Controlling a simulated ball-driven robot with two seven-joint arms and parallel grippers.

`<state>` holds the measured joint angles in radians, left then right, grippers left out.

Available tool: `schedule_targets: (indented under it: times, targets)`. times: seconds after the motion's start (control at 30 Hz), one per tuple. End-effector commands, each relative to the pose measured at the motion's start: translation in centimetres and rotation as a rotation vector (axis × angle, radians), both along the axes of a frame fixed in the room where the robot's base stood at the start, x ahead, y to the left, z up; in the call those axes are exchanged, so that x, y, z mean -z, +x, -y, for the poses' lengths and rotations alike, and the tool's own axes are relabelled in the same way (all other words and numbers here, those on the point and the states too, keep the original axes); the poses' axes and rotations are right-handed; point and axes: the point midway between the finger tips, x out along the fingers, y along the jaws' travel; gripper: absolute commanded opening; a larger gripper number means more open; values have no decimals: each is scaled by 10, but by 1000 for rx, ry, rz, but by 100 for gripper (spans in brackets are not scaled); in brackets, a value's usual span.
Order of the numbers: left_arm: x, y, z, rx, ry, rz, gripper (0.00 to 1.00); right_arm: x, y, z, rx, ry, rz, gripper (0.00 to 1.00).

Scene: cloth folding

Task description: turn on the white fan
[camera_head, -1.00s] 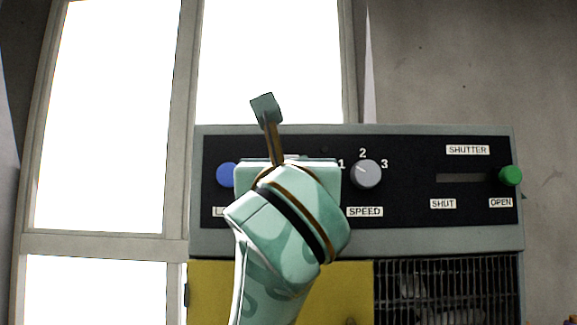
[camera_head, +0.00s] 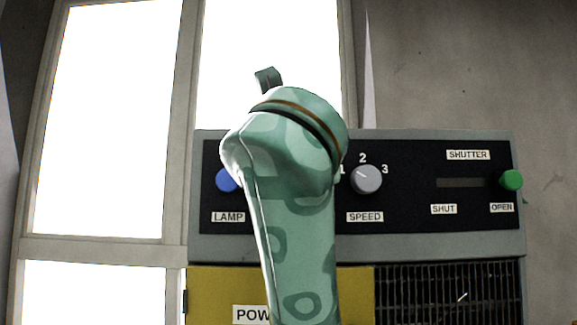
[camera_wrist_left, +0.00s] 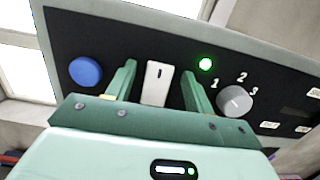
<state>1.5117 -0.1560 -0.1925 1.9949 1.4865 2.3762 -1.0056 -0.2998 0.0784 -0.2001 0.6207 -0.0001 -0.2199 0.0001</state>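No white fan is plainly recognisable. A dark grille (camera_head: 450,290) at the lower right of the head view has indistinct shapes behind it. In the left wrist view, a white switch (camera_wrist_left: 157,84) stands on the black control panel (camera_wrist_left: 120,40). My left gripper (camera_wrist_left: 158,69) is open, with one finger on each side of the switch; whether it touches the switch is unclear. A green light (camera_wrist_left: 205,64) is lit to the right of the switch. In the head view my arm covers the switch, the light and the fingers. My right gripper is not in view.
A blue LAMP button (camera_head: 226,180) is left of my arm. The grey SPEED knob (camera_head: 366,179) and green SHUTTER knob (camera_head: 511,180), at OPEN, are to its right. A yellow panel (camera_head: 215,290) with a partly hidden label is below. Bright windows (camera_head: 110,110) are behind.

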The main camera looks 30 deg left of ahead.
Motion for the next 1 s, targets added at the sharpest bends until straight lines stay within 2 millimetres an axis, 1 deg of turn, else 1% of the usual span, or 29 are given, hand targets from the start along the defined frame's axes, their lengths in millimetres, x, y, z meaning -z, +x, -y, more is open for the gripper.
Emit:
schedule_targets:
  times: [0.17, 0.27, 0.37, 0.47, 0.6, 0.67, 0.7, 0.8, 1.0]
  targets:
    - [0, -2, 1, 1, 0, 2, 53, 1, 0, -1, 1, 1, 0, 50]
    - [3, -10, 7, 3, 0, 5, 53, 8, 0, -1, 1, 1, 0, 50]
    - [7, -26, 18, 8, -1, 6, 53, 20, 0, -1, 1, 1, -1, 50]
    - [11, -49, 33, 11, 0, 5, 53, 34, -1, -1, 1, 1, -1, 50]
    - [16, -83, 51, 1, 0, 4, 53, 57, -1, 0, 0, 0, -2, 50]
    - [17, -97, 59, 0, 1, 9, 53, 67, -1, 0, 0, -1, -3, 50]
    - [21, -103, 63, -1, 0, 4, 53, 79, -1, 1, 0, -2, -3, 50]
    - [23, -119, 73, -2, 2, 7, 53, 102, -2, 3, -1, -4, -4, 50]
    - [21, -126, 80, -4, 9, 5, 53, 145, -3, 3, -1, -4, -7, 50]
